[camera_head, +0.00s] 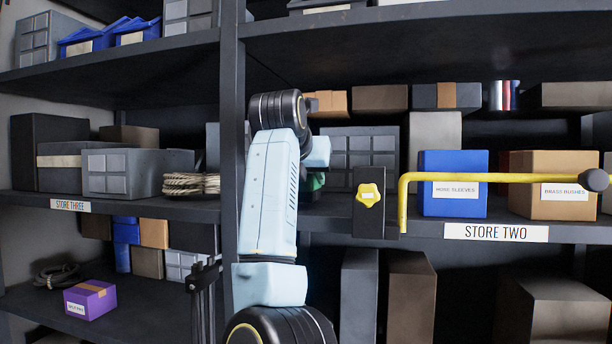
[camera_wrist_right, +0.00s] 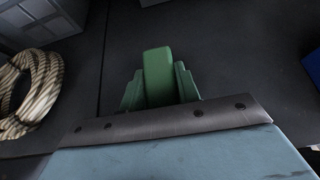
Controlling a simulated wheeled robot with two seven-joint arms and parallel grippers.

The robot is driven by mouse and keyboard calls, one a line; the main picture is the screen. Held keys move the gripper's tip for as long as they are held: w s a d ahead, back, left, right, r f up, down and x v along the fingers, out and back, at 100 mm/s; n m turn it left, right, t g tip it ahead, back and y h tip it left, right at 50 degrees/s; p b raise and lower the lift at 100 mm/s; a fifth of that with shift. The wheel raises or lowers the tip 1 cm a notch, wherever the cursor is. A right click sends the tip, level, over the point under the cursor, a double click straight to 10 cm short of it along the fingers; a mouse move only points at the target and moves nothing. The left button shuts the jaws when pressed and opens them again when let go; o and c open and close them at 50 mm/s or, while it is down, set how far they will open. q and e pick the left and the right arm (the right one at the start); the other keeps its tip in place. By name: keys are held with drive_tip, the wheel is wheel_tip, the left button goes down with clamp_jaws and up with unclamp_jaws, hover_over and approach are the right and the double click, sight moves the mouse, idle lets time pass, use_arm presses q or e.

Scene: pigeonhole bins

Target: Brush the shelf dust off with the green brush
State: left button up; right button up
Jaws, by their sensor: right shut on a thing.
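My right arm rises through the middle of the head view, and its gripper is mostly hidden behind it. In the right wrist view, the right gripper (camera_wrist_right: 158,94) is shut on the green brush (camera_wrist_right: 157,68), a green block pointing away over the dark shelf board (camera_wrist_right: 225,60). A small piece of green (camera_head: 316,181) shows beside the arm, at the STORE TWO shelf (camera_head: 335,222). The bristles are hidden, and I cannot tell whether they touch the board. No dust can be made out. My left gripper is not in view.
A yellow bar (camera_head: 470,177) with a black knob crosses in front of a blue box (camera_head: 453,198) and a brown box (camera_head: 540,205). A yellow star knob (camera_head: 368,195) sits on a black block. A coiled rope (camera_head: 190,185) lies left of the upright (camera_head: 229,110).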

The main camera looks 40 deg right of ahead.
sight(304, 192)
drive_tip(key=shift+f+b, duration=0.5)
drive_tip(key=shift+f, duration=0.15)
idle(0.3)
drive_tip(key=shift+s+a+b, duration=0.5)
drive_tip(key=shift+s+a, duration=0.1)
drive_tip(key=shift+a, duration=0.2)
drive_tip(key=shift+s+a+r+b, duration=0.15)
drive_tip(key=shift+s+a+b, duration=0.25)
drive_tip(key=shift+s+a, duration=0.5)
drive_tip(key=shift+w, duration=0.1)
drive_tip(key=shift+w+d+p, duration=0.35)
drive_tip(key=shift+d+p, duration=0.1)
drive_tip(key=shift+w+d+p, duration=0.8)
drive_tip(key=shift+w+d, duration=0.25)
drive_tip(key=shift+d, duration=0.2)
